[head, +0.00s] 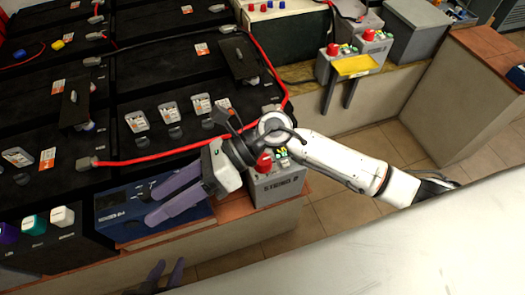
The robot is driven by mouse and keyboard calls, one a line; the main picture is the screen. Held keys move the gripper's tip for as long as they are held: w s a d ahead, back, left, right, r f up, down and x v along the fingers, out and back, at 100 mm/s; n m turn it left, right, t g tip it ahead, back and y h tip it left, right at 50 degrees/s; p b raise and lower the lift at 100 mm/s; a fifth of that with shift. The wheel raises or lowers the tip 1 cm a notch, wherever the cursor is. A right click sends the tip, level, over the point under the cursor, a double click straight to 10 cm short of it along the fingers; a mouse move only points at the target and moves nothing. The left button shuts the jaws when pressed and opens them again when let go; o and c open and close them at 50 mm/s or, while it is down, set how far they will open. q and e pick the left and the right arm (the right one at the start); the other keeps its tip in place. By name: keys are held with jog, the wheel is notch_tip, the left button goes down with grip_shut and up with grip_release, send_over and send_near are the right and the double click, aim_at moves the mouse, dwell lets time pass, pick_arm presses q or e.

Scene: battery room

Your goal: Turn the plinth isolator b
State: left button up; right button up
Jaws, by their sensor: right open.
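A grey isolator box (277,190) with a red knob (264,162) and green parts on top stands on the brick-topped plinth, just right of my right gripper's wrist. My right arm passes over its top and hides part of it. My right gripper (153,206) points left with its purple fingers apart and empty. It is over the blue case, away from the red knob. My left gripper (168,264) is at the bottom edge, only its purple fingertips showing, apart with nothing between them.
A blue case (118,212) lies on the plinth under my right gripper. Black battery units (140,80) with a red cable (150,161) fill the left. More boxes with red knobs (333,49) and a yellow plate (356,66) stand at the back. The tiled floor (400,145) at right is clear.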

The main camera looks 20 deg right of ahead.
jog(key=w+d+f+n+h, duration=0.2)
jog(key=d+f+n+h, duration=0.2)
jog(key=d+h, duration=0.1)
jog(key=n+t+h+p, duration=0.1)
jog(key=n+t+h, duration=0.15)
jog(key=h, duration=0.65)
send_over(263, 160)
jog(key=f, duration=0.1)
jog(key=shift+n, duration=0.45)
notch_tip(263, 160, down, 9)
jog(key=shift+f+p, duration=0.15)
jog(key=shift+p, duration=0.15)
jog(key=shift+f, duration=0.45)
jog(key=shift+c, duration=0.2)
jog(key=c, duration=1)
